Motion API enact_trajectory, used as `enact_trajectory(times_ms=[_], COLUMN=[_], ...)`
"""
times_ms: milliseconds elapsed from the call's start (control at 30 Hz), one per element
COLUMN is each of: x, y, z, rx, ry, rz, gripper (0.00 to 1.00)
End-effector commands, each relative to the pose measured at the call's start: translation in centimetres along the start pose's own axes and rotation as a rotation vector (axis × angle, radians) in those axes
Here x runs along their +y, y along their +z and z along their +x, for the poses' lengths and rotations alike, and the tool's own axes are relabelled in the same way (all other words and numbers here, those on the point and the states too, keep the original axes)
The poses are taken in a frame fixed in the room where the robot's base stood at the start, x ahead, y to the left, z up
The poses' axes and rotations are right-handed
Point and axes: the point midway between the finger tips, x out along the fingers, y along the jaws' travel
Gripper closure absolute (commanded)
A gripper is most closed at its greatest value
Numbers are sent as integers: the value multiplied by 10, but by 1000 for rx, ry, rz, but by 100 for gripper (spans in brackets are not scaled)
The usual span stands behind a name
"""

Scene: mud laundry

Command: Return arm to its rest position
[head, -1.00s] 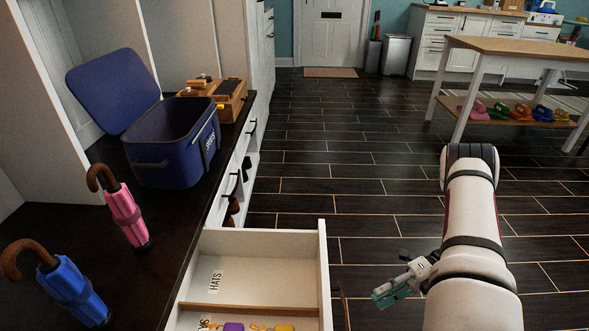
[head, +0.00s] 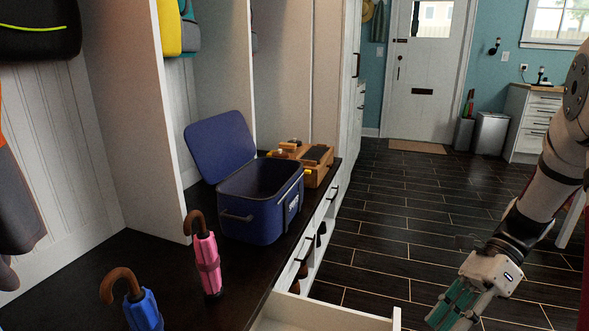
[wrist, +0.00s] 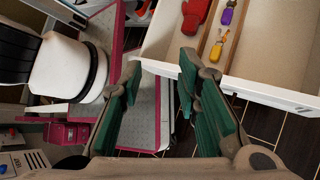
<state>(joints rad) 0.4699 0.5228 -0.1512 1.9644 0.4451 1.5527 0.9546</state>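My arm (head: 548,190) comes down at the right side of the head view, bent at the elbow. My gripper (head: 450,312) is low in that view, beside the open drawer's end and above the dark floor. In the wrist view my gripper (wrist: 160,82) shows its two green-padded fingers spread apart. Nothing is held between them. The open drawer (wrist: 285,95) lies just beyond the right finger, and my own base fills much of the left.
The drawer (head: 330,318) holds a red item (wrist: 194,15) and purple (wrist: 227,16) and yellow (wrist: 217,50) pieces. On the dark bench stand a blue cooler (head: 262,213), a pink umbrella (head: 208,265) and a blue umbrella (head: 143,312). Floor toward the door is clear.

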Motion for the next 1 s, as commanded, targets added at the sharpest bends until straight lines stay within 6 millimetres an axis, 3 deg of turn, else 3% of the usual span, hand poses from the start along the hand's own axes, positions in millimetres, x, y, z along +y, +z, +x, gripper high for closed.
enact_trajectory(times_ms=[33, 200, 400, 700, 1000], x=[13, 54, 104, 171, 215], y=[15, 49, 76, 86, 71], z=[-1, 5, 18, 44, 66], rx=[45, 184, 354, 623, 871], ry=[-8, -15, -5, 40, 113], rz=[-78, -328, -624, -1058, -1411], gripper=[70, 70, 70, 70, 70])
